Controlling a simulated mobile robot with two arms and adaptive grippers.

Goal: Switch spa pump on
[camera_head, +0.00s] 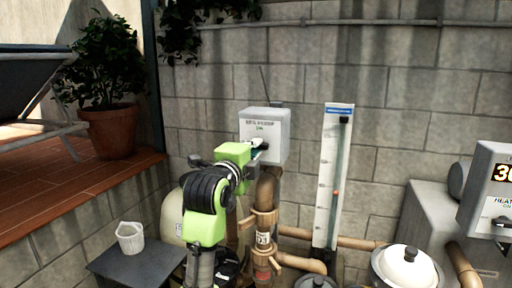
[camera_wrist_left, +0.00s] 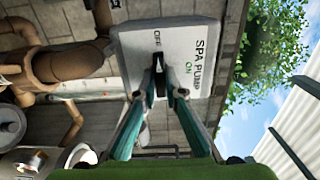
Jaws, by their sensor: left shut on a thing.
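The spa pump switch box (camera_head: 277,118) is a light grey box on the block wall, above a brown pipe. In the left wrist view the box (camera_wrist_left: 200,82) shows turned sideways, with "SPA PUMP", a green "ON" and a dark "OFF" on its face. A dark switch lever (camera_wrist_left: 160,84) stands out from the face. My left gripper (camera_head: 260,146) is at the front of the box. In the wrist view its fingers (camera_wrist_left: 162,92) are shut on the lever, one on each side. The fingers hide part of the lever, so its exact setting is hard to read. My right gripper is not in view.
Brown pipes and a valve (camera_head: 264,220) stand below the box. A tall white gauge panel (camera_head: 333,170) is to its right. A grey heater unit (camera_head: 490,190) with a lit display is at far right. A white basket (camera_head: 130,237) rests on a dark stand at lower left.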

